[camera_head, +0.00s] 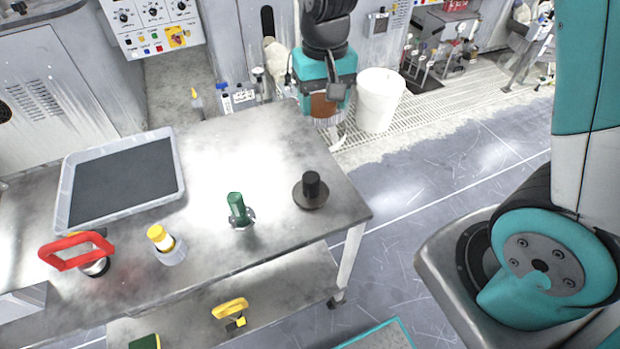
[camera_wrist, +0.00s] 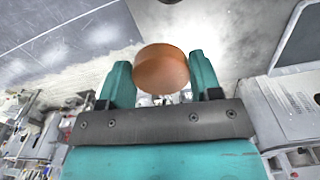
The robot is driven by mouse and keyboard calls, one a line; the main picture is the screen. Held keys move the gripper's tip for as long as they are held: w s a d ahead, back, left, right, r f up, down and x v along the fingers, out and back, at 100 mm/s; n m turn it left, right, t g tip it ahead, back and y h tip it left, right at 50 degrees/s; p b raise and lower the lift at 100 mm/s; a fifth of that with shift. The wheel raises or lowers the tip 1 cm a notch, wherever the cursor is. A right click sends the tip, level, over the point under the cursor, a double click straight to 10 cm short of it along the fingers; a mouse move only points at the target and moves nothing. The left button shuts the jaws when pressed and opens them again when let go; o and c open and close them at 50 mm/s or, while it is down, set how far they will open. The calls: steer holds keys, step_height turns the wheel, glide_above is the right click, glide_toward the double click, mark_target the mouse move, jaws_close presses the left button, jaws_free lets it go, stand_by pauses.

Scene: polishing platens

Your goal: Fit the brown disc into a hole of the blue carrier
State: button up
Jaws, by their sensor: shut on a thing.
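The brown disc (camera_wrist: 160,70) is clamped between the two teal fingers of my gripper (camera_wrist: 162,75) in the wrist view. Its round face is tilted and its edge stands out past the fingertips. In the head view my gripper (camera_head: 324,98) hangs beyond the table's far right corner, and the brown disc (camera_head: 322,106) shows as a brown patch at its lower end. I cannot make out a blue carrier in either view.
A metal table (camera_head: 262,133) holds a grey tray (camera_head: 72,196) with a dark bottom, a red-handled tool (camera_head: 77,250), a yellow-topped bottle (camera_head: 160,238), a green-handled item (camera_head: 238,208) and a black-knobbed disc (camera_head: 311,187). A white bucket (camera_head: 380,101) stands on the floor near my gripper.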

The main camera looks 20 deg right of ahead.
mark_target(311, 177)
step_height(311, 177, up, 3)
steer(key=s+a, duration=0.1)
steer(key=a, duration=0.2)
steer(key=shift+m, duration=0.3)
step_height(311, 177, down, 19)
steer(key=shift+s+d+r+p, duration=0.1)
steer(key=shift+s+p, duration=0.05)
steer(key=shift+p, duration=0.3)
steer(key=o, duration=1)
